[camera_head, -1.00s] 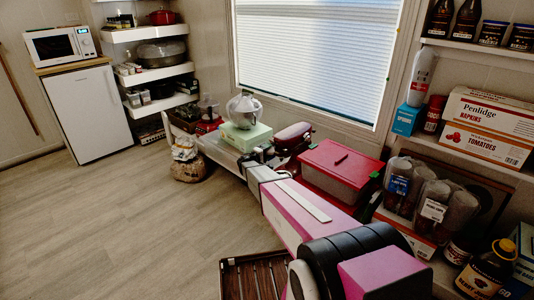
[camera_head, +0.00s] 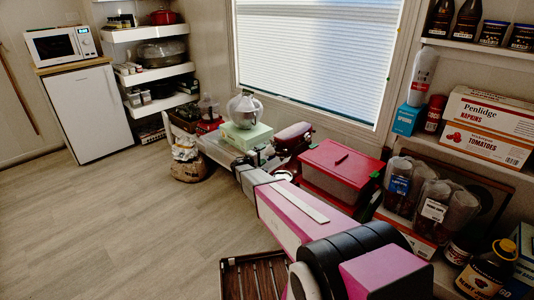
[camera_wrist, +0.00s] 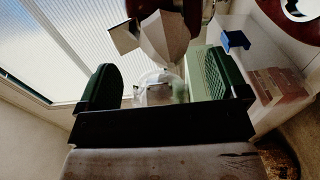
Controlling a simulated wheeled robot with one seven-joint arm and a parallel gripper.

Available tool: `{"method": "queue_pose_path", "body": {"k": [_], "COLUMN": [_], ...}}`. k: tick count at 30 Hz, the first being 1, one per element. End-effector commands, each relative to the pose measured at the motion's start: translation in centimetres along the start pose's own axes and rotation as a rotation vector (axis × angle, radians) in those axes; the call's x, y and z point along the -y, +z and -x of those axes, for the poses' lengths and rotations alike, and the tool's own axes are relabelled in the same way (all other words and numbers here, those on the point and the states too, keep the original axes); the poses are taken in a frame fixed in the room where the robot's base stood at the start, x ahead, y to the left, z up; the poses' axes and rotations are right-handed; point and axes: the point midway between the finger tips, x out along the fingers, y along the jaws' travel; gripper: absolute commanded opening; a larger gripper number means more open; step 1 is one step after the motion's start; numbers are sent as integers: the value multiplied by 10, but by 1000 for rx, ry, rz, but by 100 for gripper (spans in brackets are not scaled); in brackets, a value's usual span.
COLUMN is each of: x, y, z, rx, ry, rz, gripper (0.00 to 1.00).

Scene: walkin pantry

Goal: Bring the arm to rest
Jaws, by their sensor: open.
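My arm stretches from the lower right of the head view toward the low white bench under the window. My gripper (camera_wrist: 162,72) shows in the wrist view with its two dark green fingers wide apart and nothing held between them. In the head view its end is small and hard to make out against the clutter. A pale green box (camera_head: 246,136) with a round silver vessel (camera_head: 244,109) on it stands just beyond the end of my arm. The green box (camera_wrist: 200,72) also shows in the wrist view, partly behind the right finger; whether they touch I cannot tell.
A red-lidded bin (camera_head: 342,162) stands right of my arm, below the window. Shelves at the right hold a napkins box (camera_head: 492,112), bagged jars and a dark bottle (camera_head: 487,272). A brown slatted crate (camera_head: 252,277) is below my arm. The floor (camera_head: 120,230) at left is clear.

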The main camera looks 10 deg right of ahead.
Motion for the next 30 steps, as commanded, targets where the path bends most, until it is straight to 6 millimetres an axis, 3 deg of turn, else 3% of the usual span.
{"method": "queue_pose_path", "body": {"k": [3,7,13,16,23,30], "x": [0,-1,-1,-2,-1,5], "y": [1,1,3,18,97,190], "z": [25,42,56,57,60,92], "rx": [-2,-1,5,33,183,354], "ry": [-1,0,-6,-44,-280,-645], "rz": [0,0,-2,-10,-65,-160], "gripper": [92,92,92,92,92,92]}}
